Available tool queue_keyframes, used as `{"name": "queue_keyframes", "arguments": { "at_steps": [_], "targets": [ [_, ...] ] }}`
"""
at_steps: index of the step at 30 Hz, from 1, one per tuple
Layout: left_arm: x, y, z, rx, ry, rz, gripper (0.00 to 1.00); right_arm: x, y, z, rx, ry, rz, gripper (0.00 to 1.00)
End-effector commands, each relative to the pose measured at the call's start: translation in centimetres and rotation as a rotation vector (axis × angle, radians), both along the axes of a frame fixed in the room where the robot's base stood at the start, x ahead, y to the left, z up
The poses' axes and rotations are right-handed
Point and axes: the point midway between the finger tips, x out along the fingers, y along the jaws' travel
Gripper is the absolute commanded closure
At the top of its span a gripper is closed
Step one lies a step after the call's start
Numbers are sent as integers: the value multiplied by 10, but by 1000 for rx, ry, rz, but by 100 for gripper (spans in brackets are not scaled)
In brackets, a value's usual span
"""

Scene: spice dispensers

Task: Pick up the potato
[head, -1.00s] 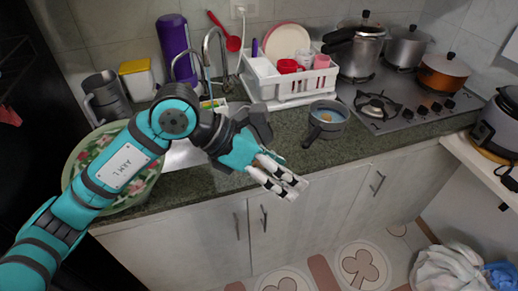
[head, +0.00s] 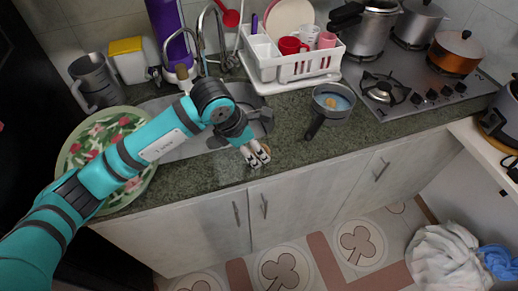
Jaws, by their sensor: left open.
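A small tan lump, likely the potato (head: 331,102), sits in a small grey pan (head: 348,113) with a pale blue inside. It is too small to make out clearly. The pan stands on the dark counter (head: 290,152), its dark handle (head: 315,126) pointing toward the front edge. My left gripper (head: 258,158) is open and empty, near the counter's front edge, left of the pan and apart from it. Its fingers point down. My right gripper is out of view.
A white dish rack (head: 300,66) with cups and plates stands behind the pan. A stove (head: 405,95) with pots is to the right. The sink (head: 185,150) lies behind my left arm, and a floral round tray (head: 90,140) is at the left.

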Motion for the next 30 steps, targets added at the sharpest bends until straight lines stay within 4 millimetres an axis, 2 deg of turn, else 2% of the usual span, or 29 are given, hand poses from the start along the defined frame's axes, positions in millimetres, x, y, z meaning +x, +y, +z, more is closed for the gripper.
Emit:
{"name": "queue_keyframes", "arguments": {
  "at_steps": [2,5,10,15,23,30],
  "targets": [
    [1,-2,-3,-1,-1,-1,28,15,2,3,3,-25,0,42],
    [4,-3,-8,0,2,0,28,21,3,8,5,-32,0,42],
    [15,-9,-29,0,4,2,28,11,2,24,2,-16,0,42],
    [20,-14,-48,1,1,0,28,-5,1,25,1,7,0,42],
    [21,-15,-51,-1,0,0,28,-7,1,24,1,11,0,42],
    [21,-15,-51,-1,0,0,60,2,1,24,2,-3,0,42]
  ]
}}
